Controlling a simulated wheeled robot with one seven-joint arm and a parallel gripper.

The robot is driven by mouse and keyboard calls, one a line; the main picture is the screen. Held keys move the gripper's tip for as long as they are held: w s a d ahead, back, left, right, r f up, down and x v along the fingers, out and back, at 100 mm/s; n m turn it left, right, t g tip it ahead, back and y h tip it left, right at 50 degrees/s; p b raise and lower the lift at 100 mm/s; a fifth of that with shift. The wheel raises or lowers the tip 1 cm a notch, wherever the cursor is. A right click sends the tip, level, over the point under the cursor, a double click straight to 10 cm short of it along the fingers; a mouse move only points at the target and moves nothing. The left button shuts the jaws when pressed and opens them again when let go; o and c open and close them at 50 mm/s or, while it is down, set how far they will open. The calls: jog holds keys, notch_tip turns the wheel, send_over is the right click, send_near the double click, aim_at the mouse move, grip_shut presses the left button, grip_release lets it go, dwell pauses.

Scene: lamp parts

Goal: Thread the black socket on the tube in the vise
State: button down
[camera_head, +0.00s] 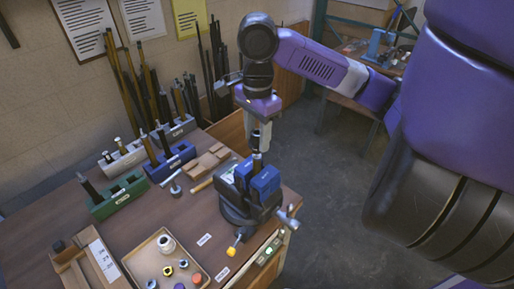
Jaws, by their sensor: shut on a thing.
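The vise (234,207) stands at the right front of the wooden bench, with blue jaw blocks (266,181). A thin upright tube (257,165) rises from between the jaws. My gripper (257,132) points straight down above the vise, in line with the tube. It is shut on a small dark piece, which looks like the black socket (255,141), at the top of the tube. The fingers partly hide the socket. At this size I cannot tell whether the socket only touches the tube end or is around it.
A tray (196,262) with a white socket (166,243) and several small coloured parts lies at the front. Green (119,197), blue (172,162) and grey racks hold rods at the left. Open floor lies right of the bench.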

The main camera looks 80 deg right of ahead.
jog(key=shift+a+m+p, duration=0.1)
jog(key=shift+m+p, duration=0.8)
jog(key=shift+m+p, duration=0.4)
jog(key=shift+f+m, duration=0.15)
jog(key=shift+m, duration=0.25)
jog(key=shift+m, duration=1.5)
jog(key=c, duration=0.9)
grip_release()
jog(key=shift+c, duration=0.2)
